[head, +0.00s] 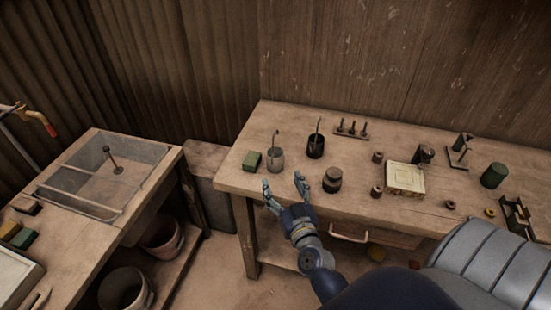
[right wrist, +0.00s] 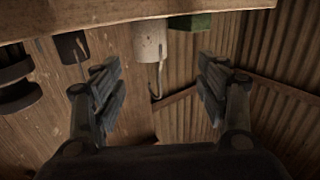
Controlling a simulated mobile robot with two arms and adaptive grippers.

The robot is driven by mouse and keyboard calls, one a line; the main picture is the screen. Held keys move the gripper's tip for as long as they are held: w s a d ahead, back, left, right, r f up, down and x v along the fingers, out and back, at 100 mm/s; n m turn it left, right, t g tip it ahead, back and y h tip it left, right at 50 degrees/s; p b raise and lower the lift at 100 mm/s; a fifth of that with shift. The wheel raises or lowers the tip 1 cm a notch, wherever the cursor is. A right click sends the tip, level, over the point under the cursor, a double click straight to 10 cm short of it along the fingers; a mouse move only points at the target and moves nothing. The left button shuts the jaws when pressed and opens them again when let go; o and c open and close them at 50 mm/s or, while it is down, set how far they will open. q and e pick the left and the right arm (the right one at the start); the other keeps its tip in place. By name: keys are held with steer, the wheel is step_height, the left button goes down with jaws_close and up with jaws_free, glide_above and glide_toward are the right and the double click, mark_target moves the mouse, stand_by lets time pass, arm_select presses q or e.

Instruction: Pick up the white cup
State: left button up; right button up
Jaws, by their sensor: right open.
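The white cup (head: 276,160) looks pale grey in the head view and stands upright near the left front of the right-hand table, with a thin tool standing in it. In the right wrist view, which shows the scene upside down, the white cup (right wrist: 150,38) appears beyond and between the fingers. My right gripper (head: 284,182) is open and empty at the table's front edge, just short of the cup; its two spread fingers also show in the right wrist view (right wrist: 157,82). I see no contact with the cup. My left gripper is not in view.
A green block (head: 252,160) lies left of the cup. A black cup (head: 316,146) with a tool stands behind right, and a dark round jar (head: 332,180) to the right. Several small parts and a cream box (head: 405,179) lie farther right. The table's front edge (head: 240,190) is close.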

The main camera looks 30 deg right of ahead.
mark_target(278, 162)
steer(key=shift+w+d+h, duration=0.25)
steer(key=shift+d+h, duration=0.05)
steer(key=shift+d, duration=0.15)
steer(key=shift+m, duration=0.3)
steer(key=x, duration=0.3)
steer(key=p+x, duration=0.1)
steer(key=x, duration=0.6)
steer(key=shift+w+d+f, duration=0.1)
steer(key=shift+d+f, duration=0.2)
steer(key=shift+r, duration=0.1)
steer(key=c, duration=1.2)
